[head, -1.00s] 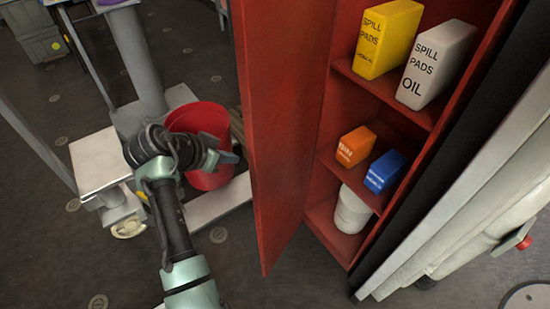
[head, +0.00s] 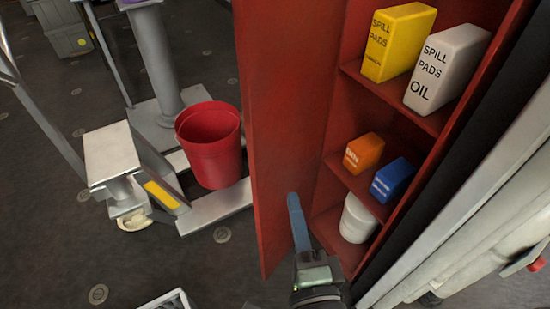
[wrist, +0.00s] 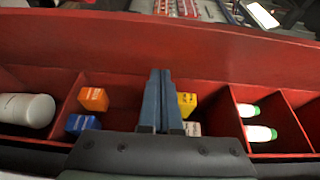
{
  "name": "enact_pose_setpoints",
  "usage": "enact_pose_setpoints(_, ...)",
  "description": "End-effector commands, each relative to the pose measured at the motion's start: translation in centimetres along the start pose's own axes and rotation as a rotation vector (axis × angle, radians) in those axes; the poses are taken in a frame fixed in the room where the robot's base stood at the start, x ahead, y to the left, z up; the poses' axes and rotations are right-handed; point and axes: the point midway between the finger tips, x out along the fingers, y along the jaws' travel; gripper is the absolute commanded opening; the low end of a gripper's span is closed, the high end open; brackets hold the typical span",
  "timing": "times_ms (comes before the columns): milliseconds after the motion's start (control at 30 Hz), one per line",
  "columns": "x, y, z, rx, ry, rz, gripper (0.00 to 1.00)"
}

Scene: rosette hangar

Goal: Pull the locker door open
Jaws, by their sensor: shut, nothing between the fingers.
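The red locker door (head: 275,110) stands open, swung out to the left of the red locker (head: 332,218). In the wrist view the door (wrist: 130,40) crosses the top as a long red panel. My gripper (head: 295,200) is at the lower front of the locker, between the door and the shelves, on the door's inner side. In the wrist view my gripper (wrist: 160,74) shows its two fingers side by side, shut and empty, pointing at the door. I cannot tell whether the tips touch the door. No handle shows.
Shelves hold yellow (head: 397,42) and white (head: 447,68) spill-pad boxes, orange (head: 364,153) and blue (head: 393,180) boxes, and a white tub (head: 357,220). Bottles (wrist: 258,134) show in the wrist view.

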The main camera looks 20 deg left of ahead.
Motion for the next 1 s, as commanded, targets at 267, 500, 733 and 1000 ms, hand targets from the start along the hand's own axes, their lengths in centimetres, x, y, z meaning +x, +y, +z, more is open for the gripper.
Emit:
enact_pose_setpoints(267, 3.0, -0.5, -0.1, 0.003, 0.002, -0.01, 0.0)
enact_pose_setpoints(500, 8.0, -0.4, 0.0, 0.003, -0.001, -0.008, 0.0)
enact_pose_setpoints(733, 11.3, -0.4, 1.5, 0.005, -0.003, -0.005, 0.0)
enact_pose_setpoints(1000, 12.7, -0.3, 2.8, 0.004, 0.001, -0.006, 0.0)
